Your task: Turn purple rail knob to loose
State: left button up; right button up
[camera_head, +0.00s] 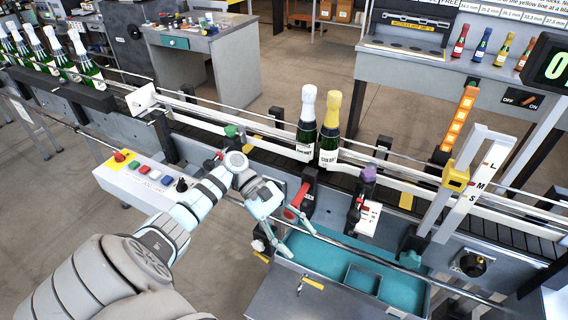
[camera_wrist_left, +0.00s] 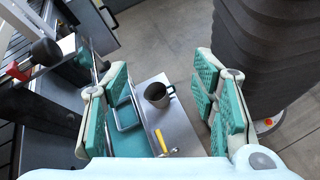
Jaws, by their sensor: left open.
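The purple rail knob (camera_head: 369,173) sits on top of a dark post at the front side of the conveyor, right of the two bottles. A small white label card (camera_head: 368,217) is beside the post; its print is too small to read. My left gripper (camera_head: 297,240) is left of and nearer than the knob, apart from it, over the left end of the teal tray. In the left wrist view the left gripper (camera_wrist_left: 160,85) is open, with nothing between its teal pads. The purple knob cannot be made out there. My right gripper is not in view.
A white-topped bottle (camera_head: 307,120) and a gold-topped bottle (camera_head: 329,130) stand on the conveyor. A red handle (camera_head: 298,198) is close to my left gripper. A green knob (camera_head: 231,131) is further left. The teal tray (camera_head: 330,262) lies in front; a metal mug (camera_wrist_left: 158,94) shows below.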

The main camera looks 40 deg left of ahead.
pick_arm(q)
jog(key=s+d+f+m+g+y, duration=0.1)
jog(key=s+d+f+m+y, duration=0.2)
jog(key=f, duration=0.4)
jog(key=shift+s+f+m, duration=0.3)
jog(key=shift+s+m, duration=0.2)
jog(key=shift+s, duration=0.7)
